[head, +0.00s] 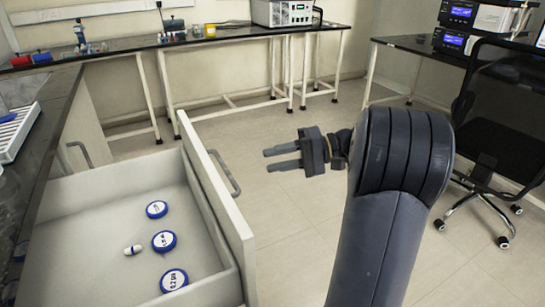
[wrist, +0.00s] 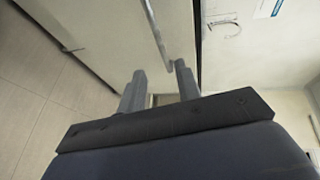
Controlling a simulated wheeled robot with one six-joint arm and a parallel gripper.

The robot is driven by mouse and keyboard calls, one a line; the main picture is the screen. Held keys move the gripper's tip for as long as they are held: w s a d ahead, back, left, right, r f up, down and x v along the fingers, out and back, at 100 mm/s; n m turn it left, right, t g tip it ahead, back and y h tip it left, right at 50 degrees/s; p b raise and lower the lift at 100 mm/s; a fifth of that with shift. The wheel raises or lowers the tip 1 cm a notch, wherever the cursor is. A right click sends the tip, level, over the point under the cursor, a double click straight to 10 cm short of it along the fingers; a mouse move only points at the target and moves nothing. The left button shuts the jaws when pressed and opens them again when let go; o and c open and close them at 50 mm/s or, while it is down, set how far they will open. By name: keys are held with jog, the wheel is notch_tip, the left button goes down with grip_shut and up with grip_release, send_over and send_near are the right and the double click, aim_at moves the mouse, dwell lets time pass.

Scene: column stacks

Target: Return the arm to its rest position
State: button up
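My gripper (head: 268,160) is in mid-air to the right of the pulled-out drawer, its fingers pointing left toward the drawer front. The two fingers are apart with nothing between them. The wrist view also shows my gripper (wrist: 158,82) with a clear gap between the fingers. My dark arm rises at the right of the head view, bent at its large rounded joint.
The open white drawer (head: 214,200) holds several blue-and-white round caps and a small white vial (head: 133,250). Its handle (head: 225,173) is near my fingers and shows in the wrist view (wrist: 156,32). A black chair (head: 497,110) stands right; open floor lies between.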

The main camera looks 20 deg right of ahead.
jog(key=b+x, duration=0.3)
jog(key=x, duration=0.8)
jog(key=shift+s+a+r, duration=0.1)
jog(key=shift+a, duration=0.3)
